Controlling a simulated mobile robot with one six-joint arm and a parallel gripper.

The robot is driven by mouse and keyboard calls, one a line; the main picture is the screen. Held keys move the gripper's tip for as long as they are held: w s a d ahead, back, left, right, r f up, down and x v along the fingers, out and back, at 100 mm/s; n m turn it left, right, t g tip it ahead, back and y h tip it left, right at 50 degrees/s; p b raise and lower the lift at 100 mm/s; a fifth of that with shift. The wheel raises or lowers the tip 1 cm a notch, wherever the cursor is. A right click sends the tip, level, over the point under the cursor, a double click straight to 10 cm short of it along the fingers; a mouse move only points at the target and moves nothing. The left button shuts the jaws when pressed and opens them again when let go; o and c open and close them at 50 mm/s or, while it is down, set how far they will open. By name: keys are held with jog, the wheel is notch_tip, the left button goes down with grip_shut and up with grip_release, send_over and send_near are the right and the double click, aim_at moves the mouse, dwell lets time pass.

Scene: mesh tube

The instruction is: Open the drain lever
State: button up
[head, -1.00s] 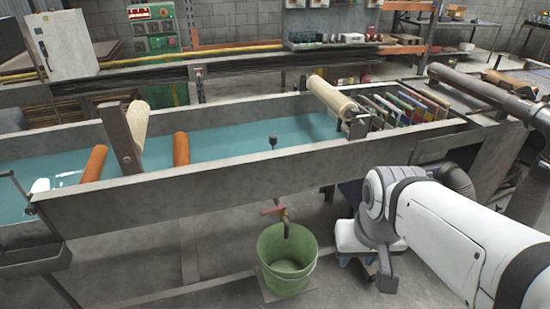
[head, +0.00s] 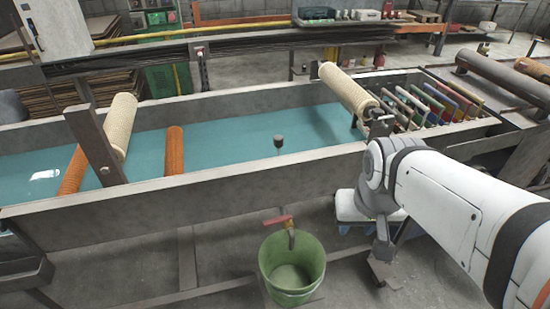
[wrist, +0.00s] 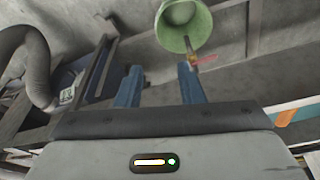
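The drain lever (head: 278,221) is a short red handle on a dark pipe below the front wall of the long trough (head: 225,205). A green bucket (head: 306,285) stands on the floor under it. In the wrist view the red lever (wrist: 207,59) shows just right of the right fingertip, beside the bucket (wrist: 203,22). My gripper (wrist: 160,70) is open, with its two blue fingers apart and nothing between them. The lever appears beyond the fingertips, apart from them. In the head view I cannot make out the fingers; my white arm is right of the bucket.
The trough holds blue-green water (head: 230,138), rollers and, at its right end, several coloured frames (head: 430,100). Metal floor rails (head: 190,260) run left of the bucket.

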aim_at(274, 224)
jog(key=w+a+f+m+t+y+b, duration=0.15)
jog(key=w+f+m+t+b, duration=0.45)
jog(key=w+f+b, duration=1.25)
jog(key=w+a+f+m+t+y+b, duration=0.1)
jog(key=a+f+m+t+y+b, duration=0.15)
jog(key=a+f+y+b, duration=0.5)
jog(key=w+a+f+m+t+y+b, duration=0.2)
jog(key=a+f+t+b, duration=0.15)
jog(key=f, duration=0.65)
jog(key=shift+n+g, duration=0.25)
jog(key=shift+g, duration=0.15)
jog(key=x, duration=0.2)
jog(key=b+x, duration=0.1)
jog(key=x, duration=0.1)
jog(key=r+x, duration=0.1)
jog(key=x, duration=0.1)
jog(key=shift+a, duration=0.4)
jog(key=shift+c, duration=0.5)
grip_shut()
